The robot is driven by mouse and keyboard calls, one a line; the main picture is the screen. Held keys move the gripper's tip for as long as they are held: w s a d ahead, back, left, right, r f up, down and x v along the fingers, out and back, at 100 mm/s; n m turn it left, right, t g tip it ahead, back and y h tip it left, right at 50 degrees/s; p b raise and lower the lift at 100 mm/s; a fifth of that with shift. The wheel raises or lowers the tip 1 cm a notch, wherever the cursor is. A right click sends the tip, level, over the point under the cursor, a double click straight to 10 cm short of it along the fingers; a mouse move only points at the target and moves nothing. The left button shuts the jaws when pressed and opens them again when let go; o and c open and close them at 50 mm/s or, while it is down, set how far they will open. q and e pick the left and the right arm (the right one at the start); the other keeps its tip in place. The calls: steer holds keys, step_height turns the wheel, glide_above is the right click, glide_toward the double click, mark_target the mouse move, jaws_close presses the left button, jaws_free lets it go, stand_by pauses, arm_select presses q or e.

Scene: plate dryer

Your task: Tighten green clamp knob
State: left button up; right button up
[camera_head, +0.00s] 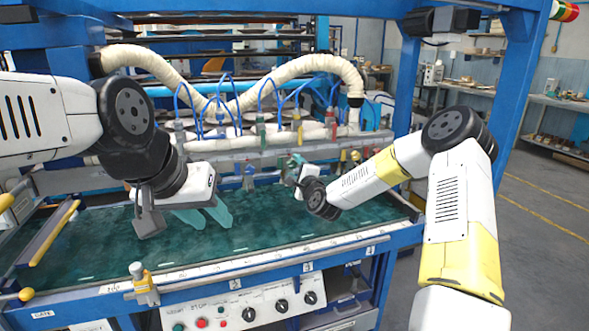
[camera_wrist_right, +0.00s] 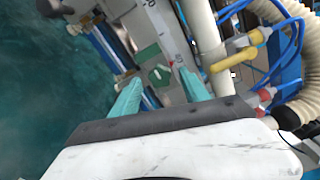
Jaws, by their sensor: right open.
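The green clamp knob (camera_wrist_right: 160,76) shows in the right wrist view, beyond and between the tips of my right gripper (camera_wrist_right: 160,88). A green block (camera_wrist_right: 147,53) sits just behind it on the grey rail. My right gripper's teal fingers are apart with nothing between them. In the head view my right gripper (camera_head: 294,168) is at the front rail of the machine, partly hidden by its own wrist, and I cannot clearly make out the knob there. My left gripper (camera_head: 207,216) hangs over the green bed with its teal fingers apart and empty.
The grey rail (camera_head: 230,152) carries several clamps, with blue hoses and a thick cream hose (camera_head: 310,66) above. In the right wrist view a yellow-handled valve (camera_wrist_right: 238,54) stands right of the fingers. The green bed (camera_head: 110,245) is clear. A control panel (camera_head: 243,308) is in front.

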steer(key=v, duration=0.7)
steer(key=s+d+r+n+g+h, duration=0.1)
steer(key=s+d+r+n+g, duration=0.2)
steer(key=s, duration=1)
steer(key=s+d+r+n+g+h, duration=0.1)
steer(key=s+d+r+n+g, duration=0.3)
steer(key=s+n, duration=0.5)
steer(key=s+d+r+n+g+h, duration=0.1)
steer(key=s+d+r+n+g, duration=0.3)
steer(key=s, duration=1.2)
steer(key=shift+s+r+n, duration=0.35)
steer(key=shift+r+n, duration=0.05)
steer(key=shift+n, duration=0.7)
